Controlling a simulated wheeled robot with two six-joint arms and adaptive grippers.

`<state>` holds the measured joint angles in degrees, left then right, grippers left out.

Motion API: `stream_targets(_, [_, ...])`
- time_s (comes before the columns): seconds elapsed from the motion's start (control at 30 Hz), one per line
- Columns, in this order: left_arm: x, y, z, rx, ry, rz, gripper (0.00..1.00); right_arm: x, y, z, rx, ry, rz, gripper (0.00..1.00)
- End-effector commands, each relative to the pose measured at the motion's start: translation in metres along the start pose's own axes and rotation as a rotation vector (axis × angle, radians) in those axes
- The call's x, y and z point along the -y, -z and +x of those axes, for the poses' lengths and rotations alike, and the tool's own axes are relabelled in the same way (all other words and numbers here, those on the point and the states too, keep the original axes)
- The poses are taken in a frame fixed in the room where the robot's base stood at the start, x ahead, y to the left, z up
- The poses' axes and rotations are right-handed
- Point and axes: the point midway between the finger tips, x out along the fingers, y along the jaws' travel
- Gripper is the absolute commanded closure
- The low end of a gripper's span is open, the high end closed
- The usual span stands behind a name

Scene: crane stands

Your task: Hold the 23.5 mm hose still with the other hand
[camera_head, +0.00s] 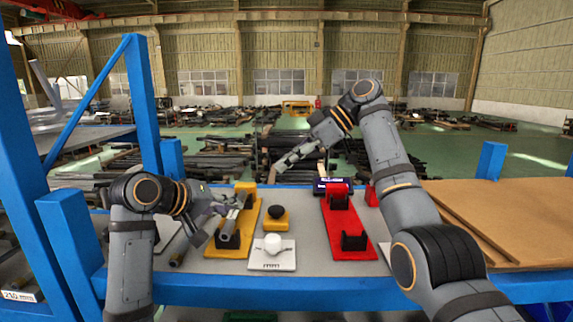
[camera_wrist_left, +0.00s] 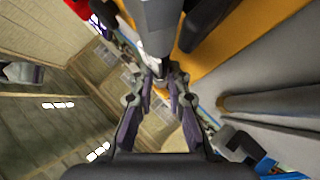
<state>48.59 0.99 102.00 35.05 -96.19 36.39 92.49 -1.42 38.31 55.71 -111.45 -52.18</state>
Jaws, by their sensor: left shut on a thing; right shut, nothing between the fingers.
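A dark grey tube (camera_head: 229,228), which I take to be the 23.5 mm hose, lies tilted along the yellow stand (camera_head: 247,213) on the table. My left gripper (camera_head: 220,210) is at the tube from the left side, shut on it. In the left wrist view the finger tips (camera_wrist_left: 160,78) close together at the grey tube end (camera_wrist_left: 163,18); the exact contact is partly hidden. My right gripper (camera_head: 281,167) is shut and empty, raised above the back of the table, pointing left, apart from the tube.
A black knob on a yellow base (camera_head: 276,219) and a white block (camera_head: 272,260) stand between. Loose tubes (camera_head: 177,258) lie at left. Blue posts (camera_head: 146,95) flank the left; brown boards (camera_head: 510,215) lie right.

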Motion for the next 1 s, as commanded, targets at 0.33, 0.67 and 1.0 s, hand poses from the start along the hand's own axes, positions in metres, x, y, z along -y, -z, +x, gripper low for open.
stream_targets(0.33, [0.0, 0.0, 0.0, 0.0, -0.001, 0.0, 1.0, 0.0, 0.0, 0.0, 0.0, 0.0, 0.0, 1.0])
stream_targets(0.67, [0.0, 0.0, 0.0, 0.0, -0.001, 0.0, 0.58, 0.0, 0.0, 0.0, 0.0, 0.0, 0.0, 1.0])
stream_targets(1.0, [0.0, 0.002, -0.02, -0.005, 0.001, 0.002, 0.58, 0.0, 0.0, 0.0, 0.0, 0.0, 0.0, 1.0])
